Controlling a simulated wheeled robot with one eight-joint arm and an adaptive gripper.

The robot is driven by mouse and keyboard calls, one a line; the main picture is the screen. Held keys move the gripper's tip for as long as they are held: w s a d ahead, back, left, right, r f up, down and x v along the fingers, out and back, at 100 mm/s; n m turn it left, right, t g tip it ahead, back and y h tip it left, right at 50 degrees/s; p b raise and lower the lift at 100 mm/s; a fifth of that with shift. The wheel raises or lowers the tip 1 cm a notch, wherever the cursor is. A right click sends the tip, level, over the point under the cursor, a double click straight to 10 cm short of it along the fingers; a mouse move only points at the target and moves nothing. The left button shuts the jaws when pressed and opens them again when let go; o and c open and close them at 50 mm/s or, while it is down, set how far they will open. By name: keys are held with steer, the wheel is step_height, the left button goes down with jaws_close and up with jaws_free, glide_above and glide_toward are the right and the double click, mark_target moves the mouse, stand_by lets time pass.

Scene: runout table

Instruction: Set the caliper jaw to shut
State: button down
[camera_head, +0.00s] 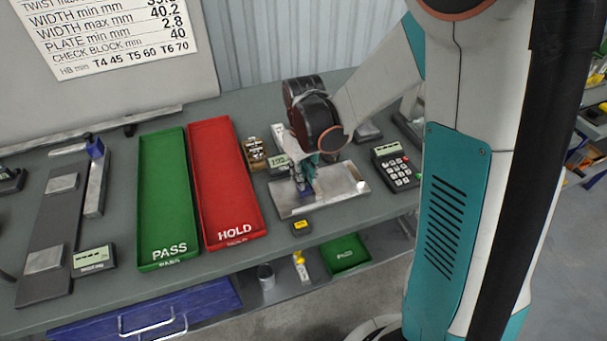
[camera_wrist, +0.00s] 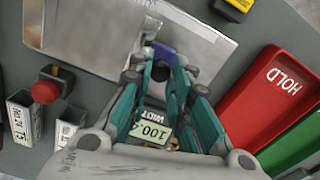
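The caliper jaw appears to be the small blue-purple block (camera_wrist: 165,51) at the edge of the bright metal plate (camera_wrist: 95,30); it also shows beneath my gripper in the head view (camera_head: 305,190). My gripper (camera_wrist: 165,70) points down at the bench, its teal fingers apart on either side of a gap just short of the block. I cannot tell whether a fingertip touches it. A width display (camera_wrist: 150,131) reading about 100 shows between the fingers; it also stands behind the plate in the head view (camera_head: 279,160). The gripper hides part of the caliper.
The red HOLD tray (camera_head: 228,180) and green PASS tray (camera_head: 167,200) lie left of the plate. A calculator-like keypad (camera_head: 397,172) stands right. A yellow-topped block (camera_head: 301,226) sits at the front edge.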

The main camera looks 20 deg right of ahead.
steer(key=d, duration=1)
steer(key=shift+d+b, duration=0.15)
steer(key=shift+b, duration=0.15)
steer(key=c, duration=1.5)
jaws_free()
steer(key=shift+d, duration=0.2)
steer(key=shift+o, duration=0.2)
steer(key=shift+a, duration=0.1)
steer(key=shift+r, duration=0.15)
step_height(320, 180, up, 12)
